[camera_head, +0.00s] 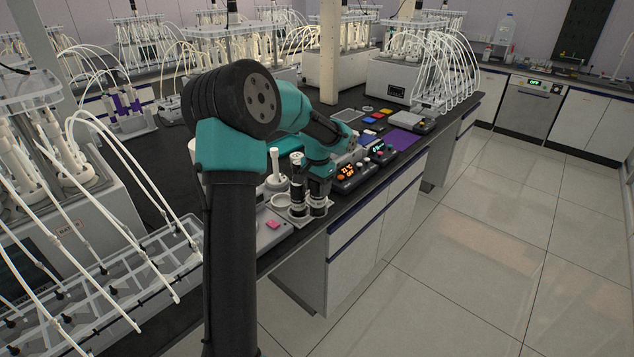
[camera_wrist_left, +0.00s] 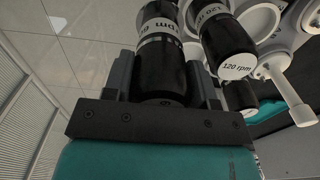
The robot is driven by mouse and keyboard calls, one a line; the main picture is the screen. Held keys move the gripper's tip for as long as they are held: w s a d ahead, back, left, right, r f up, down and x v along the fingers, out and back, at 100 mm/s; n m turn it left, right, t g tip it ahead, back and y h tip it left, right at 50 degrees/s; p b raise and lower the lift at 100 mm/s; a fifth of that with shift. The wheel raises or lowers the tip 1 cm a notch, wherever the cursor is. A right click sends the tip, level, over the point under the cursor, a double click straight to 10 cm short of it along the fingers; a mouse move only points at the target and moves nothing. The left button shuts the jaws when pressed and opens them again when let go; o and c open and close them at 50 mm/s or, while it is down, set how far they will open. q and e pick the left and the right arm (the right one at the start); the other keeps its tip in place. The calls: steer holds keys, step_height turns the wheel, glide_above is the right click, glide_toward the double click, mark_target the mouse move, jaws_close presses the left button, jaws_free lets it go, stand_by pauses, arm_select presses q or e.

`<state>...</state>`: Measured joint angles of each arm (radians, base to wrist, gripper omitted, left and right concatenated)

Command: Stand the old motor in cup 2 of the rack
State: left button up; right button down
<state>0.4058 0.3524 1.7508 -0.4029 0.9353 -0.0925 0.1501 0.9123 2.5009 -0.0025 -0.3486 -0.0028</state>
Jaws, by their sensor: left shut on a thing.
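My left gripper (camera_wrist_left: 160,85) is shut on a black motor (camera_wrist_left: 160,65) with a white printed band, held between its two dark fingers. I cannot read the band fully or tell from it whether this is the old motor. Another black motor (camera_wrist_left: 226,35), marked "120 rpm" on its white end, is beside it on the right, close to the gripper. In the head view dark motors (camera_head: 297,188) with pale bands stand close together at the pale rack (camera_head: 281,202), near the bench's front edge. The cup numbers are not readable. My right gripper is not in view.
A white cup (camera_wrist_left: 258,20) and a white stemmed piece (camera_wrist_left: 290,92) are close by in the wrist view. Control boxes with lit displays (camera_head: 354,172) stand right of the rack. Tubed reactors (camera_head: 75,200) crowd the left.

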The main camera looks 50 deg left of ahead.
arm_select(q)
steer(key=w+a, duration=0.7)
steer(key=a, duration=0.1)
steer(key=shift+f, duration=0.45)
steer(key=shift+f, duration=0.1)
steer(key=shift+w+f, duration=0.1)
steer(key=shift+f, duration=1.6)
steer(key=shift+f, duration=0.15)
steer(key=o, duration=1.2)
step_height(320, 180, up, 12)
steer(key=shift+r, duration=0.15)
